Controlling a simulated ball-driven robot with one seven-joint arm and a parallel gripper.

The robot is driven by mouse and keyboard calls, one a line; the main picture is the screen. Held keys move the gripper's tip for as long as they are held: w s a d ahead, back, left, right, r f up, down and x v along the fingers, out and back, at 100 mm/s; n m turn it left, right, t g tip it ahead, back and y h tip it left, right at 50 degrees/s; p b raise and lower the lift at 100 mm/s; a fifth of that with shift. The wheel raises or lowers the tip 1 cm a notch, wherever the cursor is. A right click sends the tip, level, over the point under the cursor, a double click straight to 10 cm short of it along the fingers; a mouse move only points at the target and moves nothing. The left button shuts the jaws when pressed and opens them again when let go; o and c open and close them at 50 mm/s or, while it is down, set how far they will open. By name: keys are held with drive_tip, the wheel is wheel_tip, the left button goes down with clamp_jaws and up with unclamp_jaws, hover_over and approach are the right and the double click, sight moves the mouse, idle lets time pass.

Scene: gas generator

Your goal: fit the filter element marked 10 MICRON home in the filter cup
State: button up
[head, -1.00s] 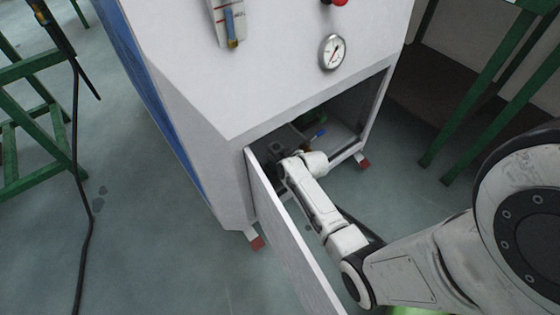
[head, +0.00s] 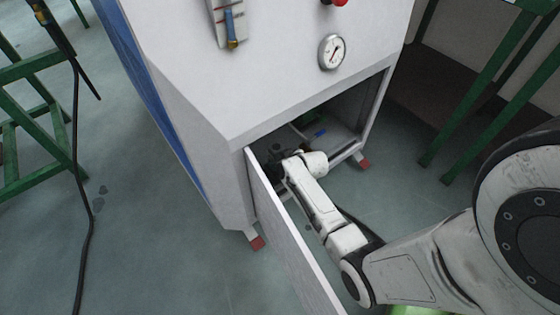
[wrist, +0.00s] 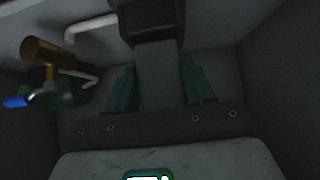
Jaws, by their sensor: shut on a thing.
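My gripper (wrist: 157,68) reaches into the open lower bay of the white cabinet. In the wrist view its two dark green fingers are shut on a plain grey piece (wrist: 158,85). No marking shows on this piece, so I cannot tell whether it is the 10 MICRON element. A dark boxy part (wrist: 150,17) stands just beyond it; contact between them is unclear. An amber cylinder (wrist: 47,52) lies to the left, and I cannot tell whether it is the filter cup. In the head view my gripper is mostly hidden by shadow and my wrist.
The cabinet's door (head: 285,235) stands open left of my arm. A blue-ended handle (wrist: 16,101), also in the head view (head: 319,134), sits in the bay near a pale bent pipe (wrist: 92,26). The bay walls are close on both sides. Green stands (head: 470,110) flank the cabinet.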

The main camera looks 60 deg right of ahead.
drive_tip(key=shift+f+b, duration=0.8)
drive_tip(key=shift+f, duration=0.15)
drive_tip(key=o, duration=1.3)
drive_tip(key=p+v, duration=0.5)
drive_tip(key=v, duration=0.5)
drive_tip(key=shift+s+r+p, duration=0.25)
drive_tip(key=shift+s+p, duration=0.05)
drive_tip(key=shift+p, duration=0.05)
drive_tip(key=shift+a, duration=0.15)
